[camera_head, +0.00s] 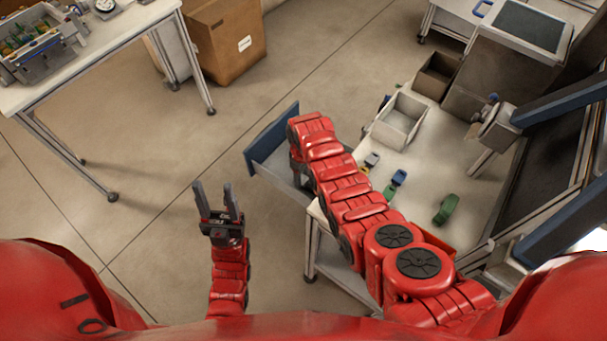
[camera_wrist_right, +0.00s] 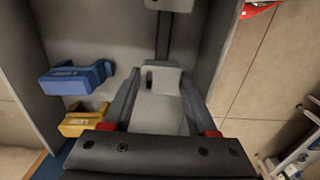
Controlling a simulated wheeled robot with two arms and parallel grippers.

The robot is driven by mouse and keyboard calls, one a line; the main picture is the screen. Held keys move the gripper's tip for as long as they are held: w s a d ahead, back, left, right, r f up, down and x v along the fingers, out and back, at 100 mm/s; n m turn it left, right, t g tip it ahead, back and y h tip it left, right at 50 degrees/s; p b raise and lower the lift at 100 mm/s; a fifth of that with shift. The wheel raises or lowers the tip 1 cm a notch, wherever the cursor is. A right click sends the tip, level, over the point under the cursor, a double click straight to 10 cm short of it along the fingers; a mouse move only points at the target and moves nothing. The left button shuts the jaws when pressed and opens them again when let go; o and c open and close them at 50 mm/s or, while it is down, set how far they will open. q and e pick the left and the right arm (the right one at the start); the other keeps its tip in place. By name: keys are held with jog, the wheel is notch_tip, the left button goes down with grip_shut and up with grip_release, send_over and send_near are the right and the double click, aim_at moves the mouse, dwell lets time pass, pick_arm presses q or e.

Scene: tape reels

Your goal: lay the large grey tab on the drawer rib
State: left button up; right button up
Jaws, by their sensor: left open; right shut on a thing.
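My right gripper (camera_wrist_right: 160,112) is shut on the large grey tab (camera_wrist_right: 163,82), a pale grey piece with a dark slot, seen in the right wrist view. The gripper is over the open drawer, which shows a blue front (camera_head: 268,136) and a grey inside in the head view. My right arm hides the gripper and tab there. A dark strip (camera_wrist_right: 163,35) runs along the drawer inside ahead of the tab; I cannot tell if it is the rib, nor whether the tab touches anything. My left gripper (camera_head: 219,194) is open and empty above the floor, left of the drawer.
In the drawer, a blue tab (camera_wrist_right: 76,78) and a yellow tab (camera_wrist_right: 84,122) sit left of my right gripper. Another table (camera_head: 95,55) stands far left.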

jog(key=shift+f, duration=0.2)
jog(key=shift+f, duration=0.2)
jog(key=o, duration=1.3)
jog(key=shift+r, duration=0.1)
